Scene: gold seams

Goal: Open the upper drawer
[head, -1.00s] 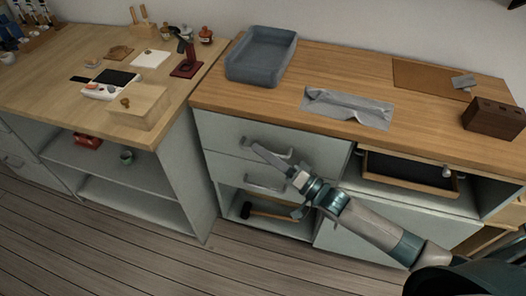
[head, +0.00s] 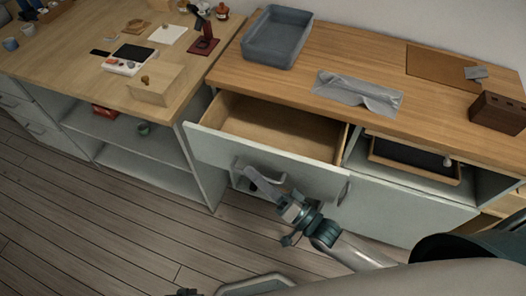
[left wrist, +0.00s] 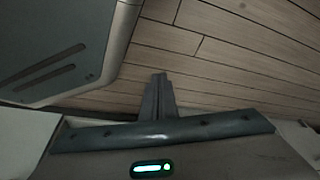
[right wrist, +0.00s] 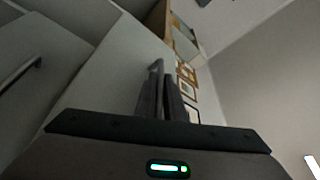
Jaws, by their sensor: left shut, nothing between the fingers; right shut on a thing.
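The upper drawer (head: 215,150) of the wood-topped cabinet is pulled out, and its bare wooden inside (head: 275,128) shows in the head view. My right gripper (head: 258,180) is shut on the drawer handle (head: 282,181) at the middle of the pale front. In the right wrist view, the right fingers (right wrist: 167,95) reach to the handle beside the pale front; the exact grip is partly hidden. My left gripper (left wrist: 158,98) is shut and empty, above the plank floor in the left wrist view. In the head view only a dark bit of it (head: 185,292) shows at the bottom edge.
A grey-blue tray (head: 275,45) and a crumpled grey sheet (head: 358,95) lie on the cabinet top. A brown block with holes (head: 497,113) is at the right. An open compartment holds a dark-bottomed tray (head: 415,158). Floor (head: 110,215) at the left front is clear.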

